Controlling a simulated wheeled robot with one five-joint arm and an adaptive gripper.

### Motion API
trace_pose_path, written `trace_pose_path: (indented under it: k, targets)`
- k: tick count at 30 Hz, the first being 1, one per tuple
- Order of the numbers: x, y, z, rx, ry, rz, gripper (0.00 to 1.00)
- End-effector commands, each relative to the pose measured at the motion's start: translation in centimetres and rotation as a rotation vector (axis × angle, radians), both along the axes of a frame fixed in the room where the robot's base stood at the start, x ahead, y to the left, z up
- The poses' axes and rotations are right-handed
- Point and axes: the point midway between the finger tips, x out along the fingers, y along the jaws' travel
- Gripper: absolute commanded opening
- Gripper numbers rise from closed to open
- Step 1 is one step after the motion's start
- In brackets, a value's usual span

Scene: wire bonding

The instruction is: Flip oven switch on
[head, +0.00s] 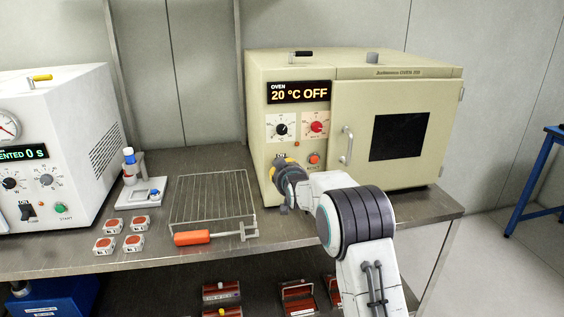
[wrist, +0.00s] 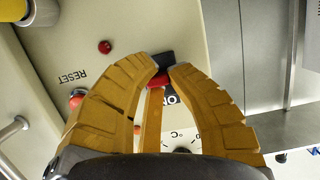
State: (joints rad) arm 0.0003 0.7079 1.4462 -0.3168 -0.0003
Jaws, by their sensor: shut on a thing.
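The beige oven (head: 388,73) stands on the right of the steel bench, and its display (head: 299,92) reads "20 °C OFF". My gripper (head: 280,165) is at the lower left of the oven's front panel and largely covers the switch there. The exact tilt of the lever is hard to tell.
Above the switch are a black knob (head: 281,129) and a red knob (head: 317,127). An orange-red button (head: 314,158) and the door handle (head: 347,146) are close on the right. A wire rack (head: 212,197) with an orange-handled tool (head: 205,237) lies left of the oven.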

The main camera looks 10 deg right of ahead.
Motion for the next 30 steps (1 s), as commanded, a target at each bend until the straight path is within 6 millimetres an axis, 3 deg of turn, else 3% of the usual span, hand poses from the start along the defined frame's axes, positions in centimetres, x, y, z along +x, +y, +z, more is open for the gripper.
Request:
trace_pose_path:
  k: [1,19,20,30]
  targets:
    - [0.04,-0.25,0.77,0.0,0.026,-0.003,0.0]
    - [-0.06,-0.34,0.25,0.001,0.116,-0.005,0.0]
    - [-0.06,-0.34,0.24,0.001,0.116,-0.005,0.17]
    - [-0.06,-0.15,0.29,0.0,0.115,-0.002,0.46]
